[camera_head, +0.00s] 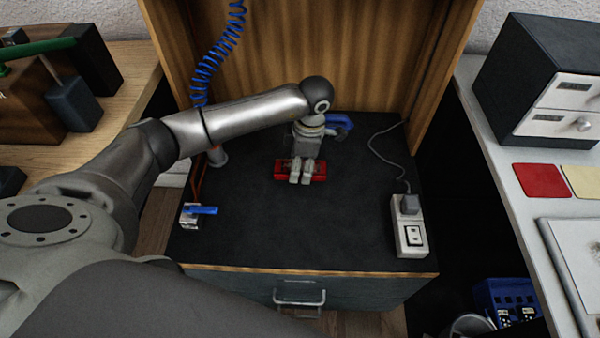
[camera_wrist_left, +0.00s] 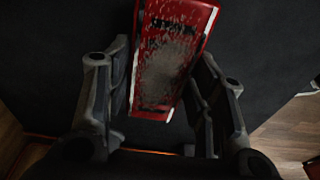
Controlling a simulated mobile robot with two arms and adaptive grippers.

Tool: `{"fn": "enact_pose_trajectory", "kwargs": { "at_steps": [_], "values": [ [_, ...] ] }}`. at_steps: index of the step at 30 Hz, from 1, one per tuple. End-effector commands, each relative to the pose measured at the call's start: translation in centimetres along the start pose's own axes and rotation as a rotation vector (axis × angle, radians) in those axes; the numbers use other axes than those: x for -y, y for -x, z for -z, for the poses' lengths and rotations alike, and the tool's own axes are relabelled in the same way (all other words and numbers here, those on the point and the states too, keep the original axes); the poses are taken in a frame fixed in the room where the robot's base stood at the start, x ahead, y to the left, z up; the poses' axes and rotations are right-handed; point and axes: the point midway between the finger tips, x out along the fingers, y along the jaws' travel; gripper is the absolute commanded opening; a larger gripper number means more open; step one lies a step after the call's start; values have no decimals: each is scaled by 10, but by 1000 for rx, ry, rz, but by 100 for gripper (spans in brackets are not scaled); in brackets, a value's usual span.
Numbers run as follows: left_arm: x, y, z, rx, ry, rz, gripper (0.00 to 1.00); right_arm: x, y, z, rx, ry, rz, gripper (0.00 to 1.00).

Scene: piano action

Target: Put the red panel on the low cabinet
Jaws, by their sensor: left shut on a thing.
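The red panel (camera_head: 285,169) is a small red slab over the middle of the low cabinet's black top. My left gripper (camera_head: 301,172) reaches in from the left and is shut on it, with its pale fingers across the middle. In the left wrist view the panel (camera_wrist_left: 168,55) shows a worn grey face and pale edges, tilted between the two dark fingers (camera_wrist_left: 165,85). I cannot tell whether it touches the top. The low cabinet (camera_head: 330,225) has a wooden front edge and a drawer handle. My right gripper is not in view.
A white socket block (camera_head: 410,240) with a plug and cord sits at the top's right edge. A blue-handled item (camera_head: 198,212) sits at its left edge. Wooden walls (camera_head: 320,60) and a coiled blue hose (camera_head: 213,62) stand behind. A red square (camera_head: 541,180) lies on the right bench.

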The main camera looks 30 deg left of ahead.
Motion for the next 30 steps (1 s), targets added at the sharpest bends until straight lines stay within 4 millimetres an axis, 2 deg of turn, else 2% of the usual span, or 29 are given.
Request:
{"fn": "enact_pose_trajectory", "kwargs": {
  "at_steps": [3, 7, 19, 20, 21, 25, 30],
  "values": [
    [-3, -20, 0, -1, 0, 5, 22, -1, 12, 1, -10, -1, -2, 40],
    [-3, -35, -2, 0, 0, 3, 22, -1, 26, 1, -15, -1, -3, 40],
    [-4, -40, -2, 0, 0, 0, 22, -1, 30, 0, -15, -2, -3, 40],
    [-4, -40, -2, -1, 0, 1, 51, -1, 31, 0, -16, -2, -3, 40],
    [-4, -40, -2, 0, 0, 1, 56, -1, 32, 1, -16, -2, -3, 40],
    [-4, -40, -2, -1, 0, 1, 71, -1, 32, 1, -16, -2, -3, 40],
    [-4, -39, -2, -1, 0, 1, 71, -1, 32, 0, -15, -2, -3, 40]
  ]
}}
